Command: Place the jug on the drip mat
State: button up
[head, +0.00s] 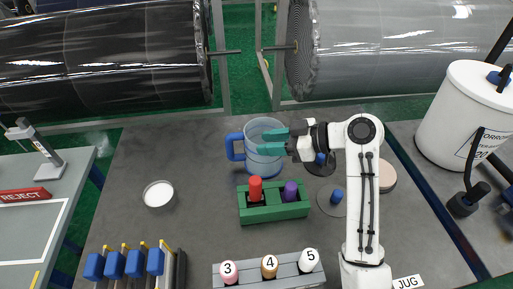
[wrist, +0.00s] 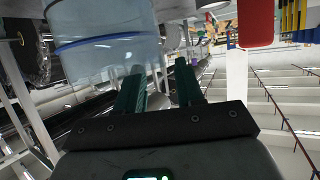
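The jug (head: 262,160) is clear with a blue handle, at the back middle of the dark table, and looks upright. In the wrist view the jug (wrist: 105,50) lies up and left of the fingers, not between them. My gripper (head: 275,142) has two teal fingers, spread apart; they overlap the jug in the head view. The wrist view also shows the fingers (wrist: 160,90) parted with nothing between them. Candidates for the drip mat are a tan disc (head: 387,176) and a grey disc (head: 330,205), both partly behind my arm; I cannot tell which it is.
A green holder (head: 273,212) with a red and a purple item stands in front of the jug. A white-filled dish (head: 158,194) is at left. A grey rack (head: 268,279) with numbered bottles is at front.

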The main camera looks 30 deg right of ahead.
jog(key=shift+x, duration=1.45)
jog(key=shift+c, duration=0.2)
grip_shut()
jog(key=shift+r, duration=0.1)
